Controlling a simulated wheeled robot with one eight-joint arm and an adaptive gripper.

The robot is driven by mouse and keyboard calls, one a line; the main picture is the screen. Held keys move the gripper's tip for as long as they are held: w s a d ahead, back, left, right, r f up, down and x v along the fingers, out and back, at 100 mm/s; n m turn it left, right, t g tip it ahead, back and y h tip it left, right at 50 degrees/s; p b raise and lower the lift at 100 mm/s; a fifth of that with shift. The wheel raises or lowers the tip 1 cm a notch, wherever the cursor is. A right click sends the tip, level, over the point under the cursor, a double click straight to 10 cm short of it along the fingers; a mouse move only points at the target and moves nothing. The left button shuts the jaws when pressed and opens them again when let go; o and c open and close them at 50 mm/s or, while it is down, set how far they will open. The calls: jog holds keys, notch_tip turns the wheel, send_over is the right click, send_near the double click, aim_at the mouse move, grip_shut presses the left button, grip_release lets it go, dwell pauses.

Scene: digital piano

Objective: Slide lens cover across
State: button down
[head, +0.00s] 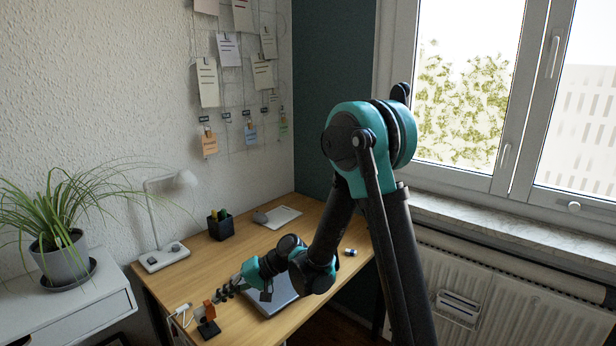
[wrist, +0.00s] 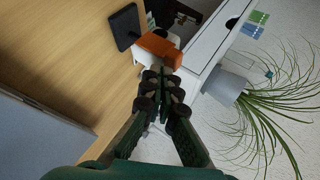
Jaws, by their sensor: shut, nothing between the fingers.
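My gripper (head: 222,294) is shut and empty, close beside the orange device. In the wrist view the fingertips of my gripper (wrist: 165,88) meet just short of it; I cannot tell whether they touch.
A grey laptop-like slab (head: 272,304) lies under my forearm. A white item with a cable (head: 182,313) sits left of the orange device. A lamp (head: 165,255), pen cup (head: 220,228) and potted plant (head: 62,256) stand farther back. The desk's middle left is clear.

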aim_at(210, 302)
jog(key=shift+s+a, duration=1.05)
jog(key=shift+a, duration=0.05)
dwell(1.7)
jog(key=shift+w+d, duration=0.1)
dwell(0.4)
jog(key=shift+w+d, duration=0.6)
jog(key=shift+w+d, duration=1.7)
jog(key=shift+d, duration=0.15)
jog(key=shift+d, duration=0.1)
